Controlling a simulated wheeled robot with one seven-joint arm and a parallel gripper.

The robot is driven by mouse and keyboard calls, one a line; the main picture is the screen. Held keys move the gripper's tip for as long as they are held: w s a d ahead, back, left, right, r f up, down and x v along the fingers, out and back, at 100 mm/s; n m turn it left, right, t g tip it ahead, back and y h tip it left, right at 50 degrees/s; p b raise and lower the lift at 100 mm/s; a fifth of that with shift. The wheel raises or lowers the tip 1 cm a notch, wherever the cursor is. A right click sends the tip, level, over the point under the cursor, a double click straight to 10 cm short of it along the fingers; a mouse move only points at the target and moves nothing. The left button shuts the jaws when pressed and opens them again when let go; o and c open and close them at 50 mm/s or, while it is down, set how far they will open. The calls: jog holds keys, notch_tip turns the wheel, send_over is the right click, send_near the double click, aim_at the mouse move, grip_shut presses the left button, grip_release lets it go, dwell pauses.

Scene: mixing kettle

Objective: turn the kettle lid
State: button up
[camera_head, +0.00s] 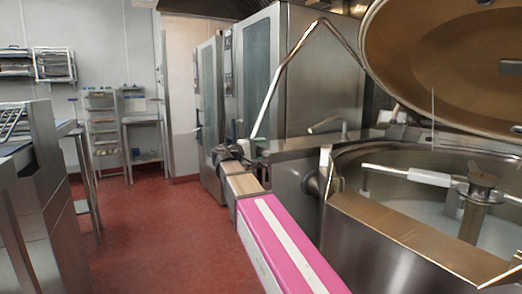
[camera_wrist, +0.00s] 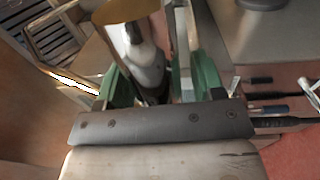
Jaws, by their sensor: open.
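The kettle lid (camera_head: 455,65) is raised and tilted at the upper right of the head view, its tan underside facing me. A bent metal bar (camera_head: 283,75) runs from beside its left edge down toward my gripper (camera_head: 226,151). In the wrist view my gripper (camera_wrist: 160,85) is open, with green fingers on both sides. A shiny grey metal piece (camera_wrist: 145,62) shows between the fingers. I cannot tell whether it is the bar or whether the fingers touch it.
The open kettle (camera_head: 400,240) stands at the right with a mixing arm (camera_head: 410,175) inside. Tall steel cabinets (camera_head: 262,75) stand behind my gripper. A steel counter (camera_head: 40,185) is at the left. The red floor (camera_head: 165,235) between is clear.

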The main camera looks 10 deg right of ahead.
grip_shut()
jog(key=w+d+f+h, duration=0.1)
jog(key=d+f, duration=0.2)
jog(key=f, duration=1.4)
jog(key=w+d+f, duration=0.1)
jog(key=d+f, duration=0.1)
jog(key=f, duration=1.5)
jog(key=w+d+f+h, duration=0.1)
jog(key=d+f, duration=0.3)
jog(key=f, duration=0.6)
jog(key=w+d+f+t+h, duration=0.1)
jog(key=d+f, duration=0.4)
jog(key=f, duration=0.5)
jog(key=w+d+f+h, duration=0.1)
jog(key=d+f, duration=0.3)
jog(key=f, duration=0.6)
jog(key=shift+w+d+f, duration=0.25)
jog(key=shift+w+d, duration=0.05)
jog(key=shift+w, duration=0.3)
jog(key=c, duration=1)
grip_release()
jog(key=shift+d+f, duration=0.15)
jog(key=o, duration=1)
jog(key=shift+d, duration=0.1)
